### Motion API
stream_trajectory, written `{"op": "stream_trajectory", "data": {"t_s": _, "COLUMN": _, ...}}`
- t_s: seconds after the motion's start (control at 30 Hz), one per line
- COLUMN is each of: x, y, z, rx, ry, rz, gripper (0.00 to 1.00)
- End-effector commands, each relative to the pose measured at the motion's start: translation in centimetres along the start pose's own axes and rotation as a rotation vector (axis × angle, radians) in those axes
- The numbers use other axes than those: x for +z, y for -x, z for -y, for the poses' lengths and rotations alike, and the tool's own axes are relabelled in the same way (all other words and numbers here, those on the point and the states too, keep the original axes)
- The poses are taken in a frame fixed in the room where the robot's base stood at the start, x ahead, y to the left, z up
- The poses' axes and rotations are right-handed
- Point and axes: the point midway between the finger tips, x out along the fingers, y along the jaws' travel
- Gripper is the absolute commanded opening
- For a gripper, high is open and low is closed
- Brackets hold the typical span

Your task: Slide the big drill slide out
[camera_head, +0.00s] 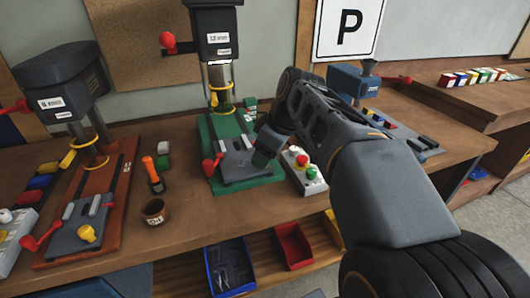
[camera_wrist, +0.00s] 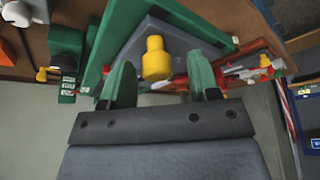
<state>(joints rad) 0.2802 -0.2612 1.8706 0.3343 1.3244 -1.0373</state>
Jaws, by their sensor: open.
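The big drill (camera_head: 218,40) has a dark head and stands on a green base (camera_head: 215,185). Its slide is a grey plate (camera_head: 238,172) on that base, with a red handle at its left side. In the wrist view the grey slide (camera_wrist: 185,38) carries a yellow knob (camera_wrist: 157,58). My gripper (camera_head: 264,155) is low at the slide's front right. In the wrist view its green fingers (camera_wrist: 161,82) are open, with the knob between and just beyond them. Contact with the knob cannot be told. In the head view my gripper hides the knob.
A smaller drill (camera_head: 65,90) on a red-brown base stands left, with its own slide and yellow knob. A screwdriver (camera_head: 153,175) and brown cup (camera_head: 155,211) lie between. A button box (camera_head: 304,172) is close right of my gripper. Blue (camera_head: 230,268) and red bins (camera_head: 293,246) sit below.

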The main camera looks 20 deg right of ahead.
Motion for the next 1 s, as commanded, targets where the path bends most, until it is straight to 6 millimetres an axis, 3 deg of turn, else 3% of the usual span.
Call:
{"op": "stream_trajectory", "data": {"t_s": 0.27, "x": -0.1, "y": 1.4, "z": -0.1, "rx": 0.004, "ry": 0.000, "rz": -0.004, "gripper": 0.56}}
{"op": "stream_trajectory", "data": {"t_s": 0.7, "x": -0.1, "y": 10.0, "z": -0.1, "rx": 0.003, "ry": -0.002, "rz": -0.002, "gripper": 0.56}}
{"op": "stream_trajectory", "data": {"t_s": 1.0, "x": 0.0, "y": 13.3, "z": 0.0, "rx": 0.000, "ry": 0.000, "rz": -0.001, "gripper": 0.56}}
